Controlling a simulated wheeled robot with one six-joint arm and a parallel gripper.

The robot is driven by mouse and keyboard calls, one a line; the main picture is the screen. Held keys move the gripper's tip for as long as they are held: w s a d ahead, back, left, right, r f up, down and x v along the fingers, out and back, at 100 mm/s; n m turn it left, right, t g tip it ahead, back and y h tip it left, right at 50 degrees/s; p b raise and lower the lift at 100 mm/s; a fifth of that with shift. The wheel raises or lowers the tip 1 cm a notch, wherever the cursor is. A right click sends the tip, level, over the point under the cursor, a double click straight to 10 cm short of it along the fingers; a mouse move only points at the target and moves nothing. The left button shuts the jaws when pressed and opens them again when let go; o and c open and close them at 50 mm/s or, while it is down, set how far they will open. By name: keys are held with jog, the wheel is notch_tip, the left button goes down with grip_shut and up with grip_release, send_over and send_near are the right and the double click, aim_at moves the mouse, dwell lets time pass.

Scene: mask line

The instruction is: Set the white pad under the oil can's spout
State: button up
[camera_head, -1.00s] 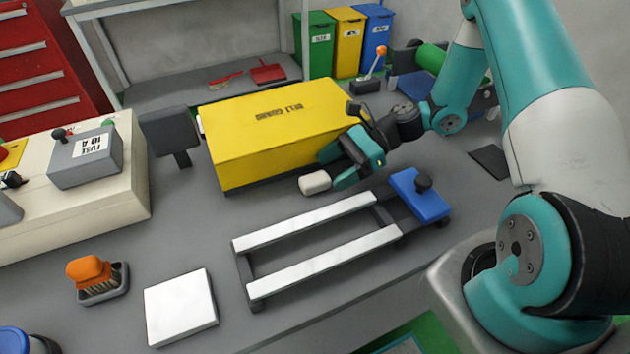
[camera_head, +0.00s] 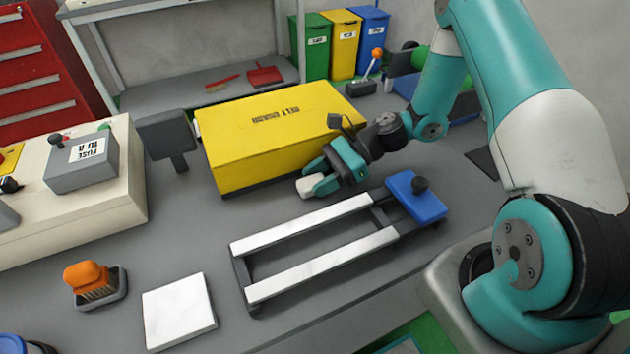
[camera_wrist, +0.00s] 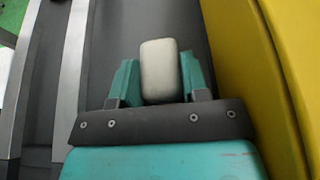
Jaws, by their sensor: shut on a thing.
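My gripper (camera_head: 325,185) is shut on a small off-white block (camera_head: 309,187) with rounded edges, low beside the yellow box. The wrist view shows the block (camera_wrist: 160,72) upright between the two teal fingers (camera_wrist: 160,85), sticking out past their tips. A flat white square pad (camera_head: 180,312) lies on the grey bench at the front left, apart from my gripper. I cannot make out an oil can or its spout. A blue-topped round object (camera_head: 20,344) is cut off at the bottom left corner.
The yellow box (camera_head: 270,135) stands right behind my gripper. A rail frame (camera_head: 320,263) with a blue block (camera_head: 417,200) lies in front. An orange brush (camera_head: 90,279) sits in a holder at left. A cream console (camera_head: 80,200) stands at far left. Bare bench lies between.

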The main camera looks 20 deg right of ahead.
aim_at(319, 178)
notch_tip(319, 178, up, 20)
jog(key=p, duration=0.2)
dwell(0.4)
